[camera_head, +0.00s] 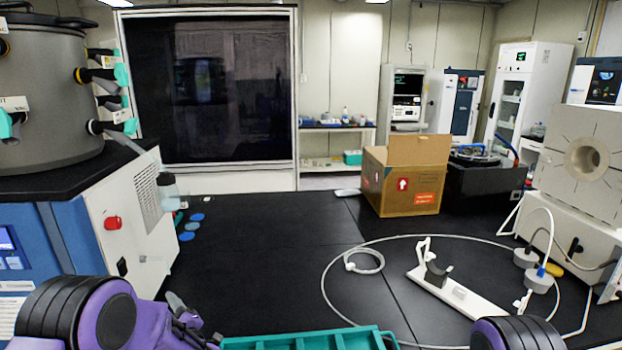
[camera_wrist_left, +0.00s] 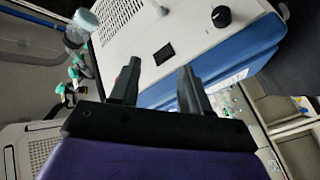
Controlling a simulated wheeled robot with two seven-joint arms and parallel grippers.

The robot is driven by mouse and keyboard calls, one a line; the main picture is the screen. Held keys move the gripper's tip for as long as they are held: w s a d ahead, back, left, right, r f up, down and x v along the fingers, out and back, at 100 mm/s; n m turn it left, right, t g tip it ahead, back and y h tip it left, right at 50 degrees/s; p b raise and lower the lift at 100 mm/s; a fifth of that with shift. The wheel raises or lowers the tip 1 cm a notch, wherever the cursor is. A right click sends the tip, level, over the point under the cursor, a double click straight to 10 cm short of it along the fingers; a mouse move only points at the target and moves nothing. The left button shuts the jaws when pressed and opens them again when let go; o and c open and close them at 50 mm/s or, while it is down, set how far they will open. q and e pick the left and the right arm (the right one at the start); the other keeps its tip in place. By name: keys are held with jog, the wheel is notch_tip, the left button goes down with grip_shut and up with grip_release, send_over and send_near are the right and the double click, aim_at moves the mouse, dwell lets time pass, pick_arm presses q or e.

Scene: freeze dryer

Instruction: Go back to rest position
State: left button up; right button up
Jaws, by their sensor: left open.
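The freeze dryer stands at the left in the head view, with a grey drum chamber (camera_head: 45,95) on a blue and white body (camera_head: 130,215). Teal-handled valves (camera_head: 122,75) ring the drum. A clear flask (camera_head: 168,190) hangs at its right side; in the left wrist view a flask shows at the upper left (camera_wrist_left: 80,28). My left gripper (camera_wrist_left: 158,85) is open and empty, with the dryer's white and blue body beyond its fingers. In the head view my left arm is at the bottom left. My right arm shows at the bottom right, its gripper out of frame.
A teal tray (camera_head: 300,342) lies at the bottom edge. Blue discs (camera_head: 193,226) lie beside the dryer. A cardboard box (camera_head: 405,180), a white stand (camera_head: 460,295) and a looped white tube (camera_head: 322,290) occupy the right. The black bench top (camera_head: 260,250) is clear in the middle.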

pick_arm(q)
jog(key=s+f+m+h, duration=0.1)
jog(key=s+f, duration=0.2)
jog(key=f, duration=0.1)
jog(key=s+d+f+m+g+h, duration=0.1)
jog(key=s+f+m+h, duration=0.1)
jog(key=f, duration=0.3)
jog(key=s+f+m+h, duration=0.1)
jog(key=s+f+m, duration=0.1)
jog(key=s+f, duration=0.2)
jog(key=shift+s+d+f+g+h, duration=0.2)
jog(key=shift+s+g+h, duration=0.15)
jog(key=shift+s, duration=0.25)
jog(key=s+d+f+m+g+h, duration=0.1)
jog(key=s+f+m+g+h, duration=0.2)
jog(key=s, duration=0.7)
jog(key=s+d+f+g, duration=0.1)
jog(key=s+f+g, duration=0.25)
jog(key=s, duration=0.75)
jog(key=s+d+f+m+g+h, duration=0.2)
jog(key=s+f, duration=0.2)
jog(key=s, duration=0.6)
notch_tip(320, 180, down, 8)
jog(key=b, duration=0.7)
jog(key=shift+a+b, duration=0.2)
jog(key=shift+b, duration=0.1)
